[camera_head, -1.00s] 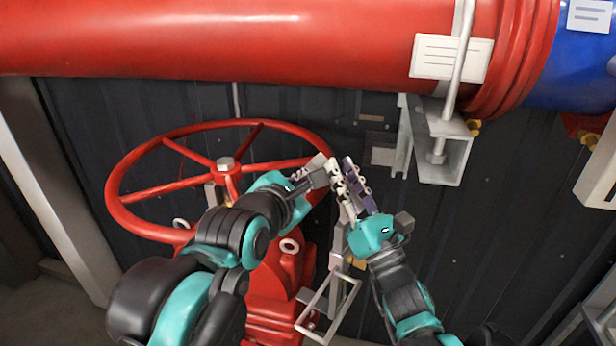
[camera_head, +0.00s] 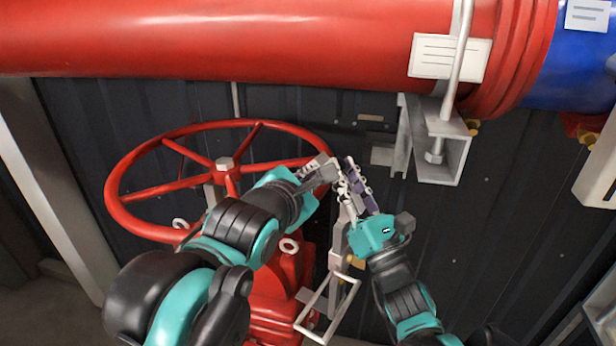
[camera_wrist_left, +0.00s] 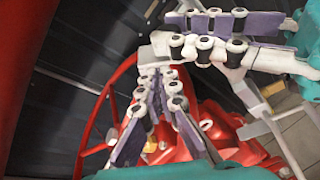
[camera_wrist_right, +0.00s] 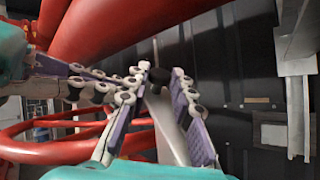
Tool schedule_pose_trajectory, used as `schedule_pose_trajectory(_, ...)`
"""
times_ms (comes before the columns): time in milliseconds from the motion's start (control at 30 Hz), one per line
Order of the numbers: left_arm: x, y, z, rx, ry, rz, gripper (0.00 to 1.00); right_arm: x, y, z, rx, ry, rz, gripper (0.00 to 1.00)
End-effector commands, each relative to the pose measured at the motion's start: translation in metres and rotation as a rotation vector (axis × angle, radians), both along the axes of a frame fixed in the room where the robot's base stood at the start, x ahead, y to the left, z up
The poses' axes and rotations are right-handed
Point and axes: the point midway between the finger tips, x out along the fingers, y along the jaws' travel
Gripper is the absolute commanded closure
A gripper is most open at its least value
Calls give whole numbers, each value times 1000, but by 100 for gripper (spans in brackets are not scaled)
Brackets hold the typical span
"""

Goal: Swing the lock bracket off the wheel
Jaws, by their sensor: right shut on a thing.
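The red handwheel (camera_head: 223,163) stands at left of centre in the head view, its hub and spokes visible. The grey lock bracket (camera_head: 338,245) stands close to the wheel's right rim; its upper end is partly hidden by my grippers. My right gripper (camera_head: 347,172) is shut on the bracket's upper part; a grey bar of it (camera_wrist_right: 170,125) lies between the fingers in the right wrist view. My left gripper (camera_head: 325,172) is at the right rim, beside the right gripper's fingers. Its tips (camera_wrist_left: 156,76) come together and hold nothing that I can see.
A large red pipe (camera_head: 230,38) runs above, with a grey channel support (camera_head: 440,150) at right. A pale metal loop (camera_head: 328,308) and red valve body (camera_head: 275,300) are below the wheel. The two grippers are very close together.

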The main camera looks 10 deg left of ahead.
Motion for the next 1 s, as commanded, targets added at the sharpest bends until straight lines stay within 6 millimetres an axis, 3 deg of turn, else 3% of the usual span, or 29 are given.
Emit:
schedule_pose_trajectory(33,1,-4,7,-7,-15,-8,100,0,4,0,-7,1,5,100)
schedule_pose_trajectory(67,1,-4,7,-7,-15,-8,100,0,4,0,-7,1,5,72)
schedule_pose_trajectory(100,1,-4,7,-7,-15,-8,100,-1,4,0,-8,0,6,61)
schedule_pose_trajectory(133,1,-4,7,-7,-14,-8,100,-1,4,0,-8,0,6,57)
schedule_pose_trajectory(667,1,-2,4,-3,-11,-4,100,-3,0,-2,-3,0,3,57)
schedule_pose_trajectory(1000,1,-2,4,-3,-10,-4,100,-44,-36,-35,-5,-1,0,57)
